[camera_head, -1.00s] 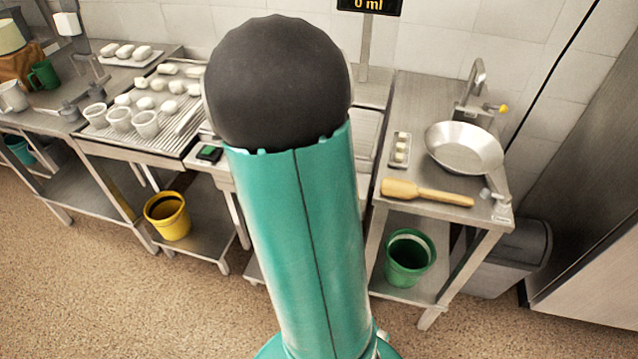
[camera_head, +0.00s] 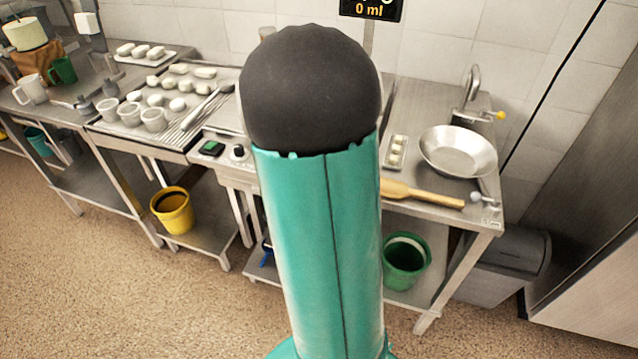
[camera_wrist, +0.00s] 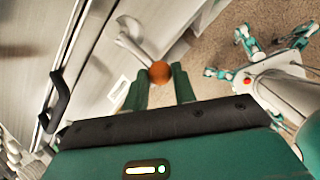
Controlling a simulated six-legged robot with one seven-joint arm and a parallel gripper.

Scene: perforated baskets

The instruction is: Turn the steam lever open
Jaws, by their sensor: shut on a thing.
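The orange ball knob (camera_wrist: 160,72) of a lever shows in the wrist view, between the tips of my green fingers. My gripper (camera_wrist: 161,80) is shut on this knob, with one finger on each side. A pale metal stem (camera_wrist: 131,42) shows just beyond the knob and seems to belong to the lever. In the head view my own arm covers the middle of the counter, so the lever and my gripper are hidden there. How far the lever is turned cannot be told.
A black curved handle (camera_wrist: 58,100) is at the left in the wrist view. In the head view, a metal pan (camera_head: 458,152) and a wooden tool (camera_head: 425,194) are on the right counter. Yellow (camera_head: 173,211) and green (camera_head: 406,263) buckets stand on lower shelves. The front floor is clear.

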